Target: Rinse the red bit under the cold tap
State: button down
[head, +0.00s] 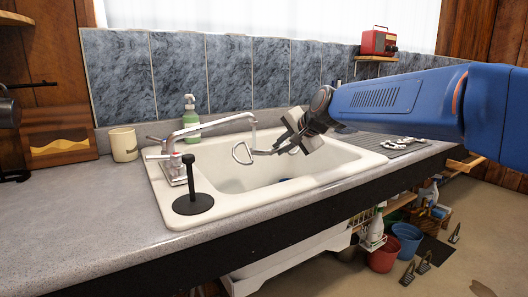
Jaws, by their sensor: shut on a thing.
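My gripper (300,134) is over the sink basin, shut on a bit (262,151). The bit's D-shaped ring (242,153) sticks out to the left, below and near the tap's spout end. The ring looks grey metal; I see no clear red on the part that shows, and the jaws hide some of it. The chrome tap (212,127) stands at the sink's left rim, its spout reaching right over the basin. A thin pale line (253,136) hangs below the spout, perhaps water. I cannot tell which handle is cold.
The white sink (235,180) is set in a grey counter (75,210). A black plunger-like thing (190,185) stands on its near left rim. A green bottle (191,118) and cream mug (123,145) are behind. More metal tack (403,143) lies on the drainer at right.

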jog(key=shift+s+a, duration=0.55)
jog(key=shift+a, duration=0.25)
jog(key=shift+s+a, duration=0.5)
jog(key=shift+a, duration=0.25)
dwell(0.4)
jog(key=shift+w+d, duration=0.25)
jog(key=shift+w, duration=1.05)
jog(key=shift+s+d, duration=0.55)
jog(key=shift+s, duration=0.2)
jog(key=shift+s+d, duration=0.5)
jog(key=shift+s, duration=0.25)
dwell(1.1)
jog(key=shift+w+a, duration=0.55)
jog(key=shift+w, duration=0.2)
dwell(0.6)
jog(key=s+d, duration=0.2)
jog(key=d, duration=0.7)
jog(key=shift+d, duration=0.4)
